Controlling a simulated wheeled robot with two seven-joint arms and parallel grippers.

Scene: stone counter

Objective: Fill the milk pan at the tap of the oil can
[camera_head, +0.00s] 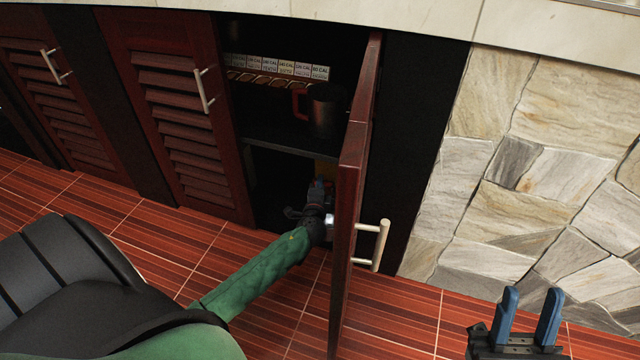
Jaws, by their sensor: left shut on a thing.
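A dark metallic vessel with a red handle on its left (325,112) stands upright on the cabinet's upper shelf; I cannot tell whether it is the milk pan. No oil can or tap can be made out. My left gripper (319,186) is inside the dark lower compartment, below that shelf, with the open door just to its right. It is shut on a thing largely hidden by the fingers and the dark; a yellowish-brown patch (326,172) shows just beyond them. My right gripper (527,312) is open and empty, over the floor at the lower right.
The open cabinet door (352,180) stands out edge-on, with a metal handle (372,243) on its right. A row of labelled small boxes (279,66) sits at the back of the shelf. Closed louvred doors (180,120) are to the left, a stone wall (560,130) to the right.

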